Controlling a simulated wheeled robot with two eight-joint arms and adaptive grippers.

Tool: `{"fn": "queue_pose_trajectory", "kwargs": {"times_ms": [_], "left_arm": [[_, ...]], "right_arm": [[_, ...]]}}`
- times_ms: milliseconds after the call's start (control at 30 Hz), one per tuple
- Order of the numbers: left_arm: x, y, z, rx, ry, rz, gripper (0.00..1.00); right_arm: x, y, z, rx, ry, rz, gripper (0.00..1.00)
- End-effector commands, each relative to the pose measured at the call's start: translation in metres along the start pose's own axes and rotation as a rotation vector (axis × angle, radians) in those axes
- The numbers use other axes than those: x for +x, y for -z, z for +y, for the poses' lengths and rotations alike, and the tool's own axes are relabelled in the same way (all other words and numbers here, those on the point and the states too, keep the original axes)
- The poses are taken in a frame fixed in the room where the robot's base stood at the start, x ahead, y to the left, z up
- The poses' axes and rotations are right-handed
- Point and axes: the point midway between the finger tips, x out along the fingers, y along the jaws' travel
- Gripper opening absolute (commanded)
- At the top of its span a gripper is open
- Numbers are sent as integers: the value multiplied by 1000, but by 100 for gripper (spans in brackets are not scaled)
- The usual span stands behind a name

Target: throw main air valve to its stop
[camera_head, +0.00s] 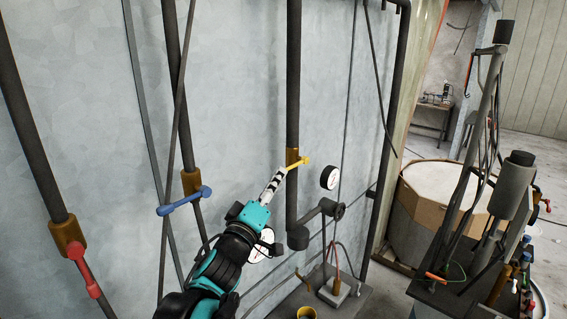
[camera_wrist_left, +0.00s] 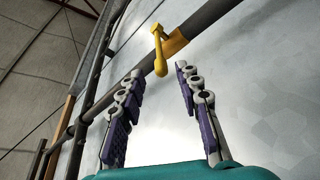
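A yellow valve lever (camera_head: 299,163) sits on a brass valve body (camera_head: 292,156) on a dark vertical pipe. It is the lever nearest my left gripper (camera_head: 281,172), whose fingers reach up to it from below left. In the left wrist view the yellow lever (camera_wrist_left: 160,52) hangs just beyond the fingertips and lines up with the gap between them. My left gripper (camera_wrist_left: 160,72) is open there, with nothing between its fingers. I cannot tell whether a fingertip touches the lever. No label shows to name the main air valve. My right gripper is out of view.
A blue lever (camera_head: 185,201) and a red lever (camera_head: 85,272) sit on other pipes to the left. A round gauge (camera_head: 330,177) is right of the yellow lever. An elbowed pipe (camera_head: 318,211) juts out below it. A cluttered stand (camera_head: 455,292) is at right.

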Motion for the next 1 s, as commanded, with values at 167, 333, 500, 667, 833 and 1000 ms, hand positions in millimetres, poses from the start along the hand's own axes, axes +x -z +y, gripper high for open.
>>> {"fn": "queue_pose_trajectory", "kwargs": {"times_ms": [167,333,500,667,833,1000], "left_arm": [[30,1,1,1,1,0,34],[46,0,1,0,1,0,34],[50,0,0,2,1,1,34],[49,0,0,2,2,1,32],[49,0,0,2,2,1,0],[49,0,0,1,1,1,0]], "right_arm": [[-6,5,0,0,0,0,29],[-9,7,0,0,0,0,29],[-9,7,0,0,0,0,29],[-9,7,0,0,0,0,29],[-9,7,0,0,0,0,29],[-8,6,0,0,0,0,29]]}}
